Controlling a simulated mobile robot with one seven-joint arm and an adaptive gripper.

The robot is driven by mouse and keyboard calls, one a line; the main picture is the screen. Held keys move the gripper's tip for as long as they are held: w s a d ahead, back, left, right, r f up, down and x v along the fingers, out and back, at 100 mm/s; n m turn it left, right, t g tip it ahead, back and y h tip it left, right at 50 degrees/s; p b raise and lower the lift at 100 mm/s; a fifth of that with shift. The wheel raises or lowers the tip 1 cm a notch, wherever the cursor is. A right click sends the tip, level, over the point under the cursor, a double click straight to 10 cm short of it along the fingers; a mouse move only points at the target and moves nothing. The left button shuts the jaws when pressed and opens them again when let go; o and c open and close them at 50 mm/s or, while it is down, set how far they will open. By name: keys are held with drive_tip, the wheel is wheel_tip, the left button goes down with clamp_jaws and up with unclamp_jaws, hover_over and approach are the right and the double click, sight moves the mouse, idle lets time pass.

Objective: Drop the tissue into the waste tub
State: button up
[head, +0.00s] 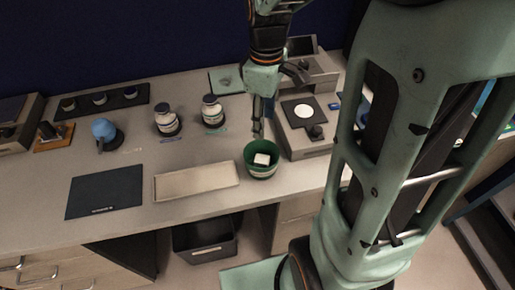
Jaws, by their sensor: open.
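A small white piece, which looks like the tissue (262,159), lies inside the round green tub (261,174), which appears to be the waste tub. The tub stands upright near the front edge of the worktop. My gripper (260,128) is open and points down just above and behind the tub's rim. Its fingers appear apart from the tissue, with nothing seen between them. The tub's floor is hidden by its wall.
A scale-like device (304,112) stands close right of the tub. A pale shallow tray (197,181) and a dark mat (104,191) lie to the left. Two jars (166,121) (212,111) stand behind. A dark bin (206,242) sits below the worktop.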

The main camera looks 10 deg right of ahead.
wheel_tip(320, 180, up, 9)
idle(0.3)
